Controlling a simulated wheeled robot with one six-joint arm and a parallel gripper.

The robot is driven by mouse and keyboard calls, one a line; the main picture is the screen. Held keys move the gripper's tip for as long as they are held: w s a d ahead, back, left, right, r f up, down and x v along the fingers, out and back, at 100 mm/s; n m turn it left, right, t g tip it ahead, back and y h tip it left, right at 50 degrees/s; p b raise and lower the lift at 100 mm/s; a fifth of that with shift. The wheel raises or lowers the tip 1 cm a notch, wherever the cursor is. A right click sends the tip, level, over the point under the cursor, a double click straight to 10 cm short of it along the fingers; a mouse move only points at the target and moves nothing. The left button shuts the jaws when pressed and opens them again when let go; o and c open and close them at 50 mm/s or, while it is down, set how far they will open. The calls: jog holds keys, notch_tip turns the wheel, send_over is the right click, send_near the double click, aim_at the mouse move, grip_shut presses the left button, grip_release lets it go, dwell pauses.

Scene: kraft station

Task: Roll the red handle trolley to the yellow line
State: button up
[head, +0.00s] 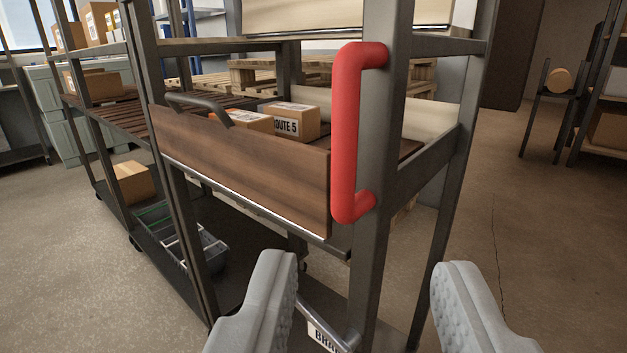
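The trolley is a dark metal frame with shelves. Its red handle (347,135) is an upright bar fixed at both ends to the near corner post (378,180), in the upper middle of the head view. My gripper (366,265) is open, its two grey fingers wide apart at the bottom of the view. The fingertips show lower in the picture than the handle, and nothing is held. The post's lower part shows between the fingers; I cannot tell how far beyond them it is. No yellow line is in view.
A wooden drawer front (245,165) with a dark pull spans the trolley, with a ROUTE 5 box (293,120) behind it. Another shelf rack (85,130) stands at left, with a carton (132,183) low down. Bare concrete floor (540,230) lies open at right.

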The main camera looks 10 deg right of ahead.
aim_at(344, 151)
jog(key=x, duration=0.6)
jog(key=f+x, duration=0.1)
jog(key=x, duration=1.1)
jog(key=shift+w+a+f, duration=0.1)
jog(key=shift+a+f, duration=0.1)
jog(key=shift+a, duration=0.2)
grip_shut()
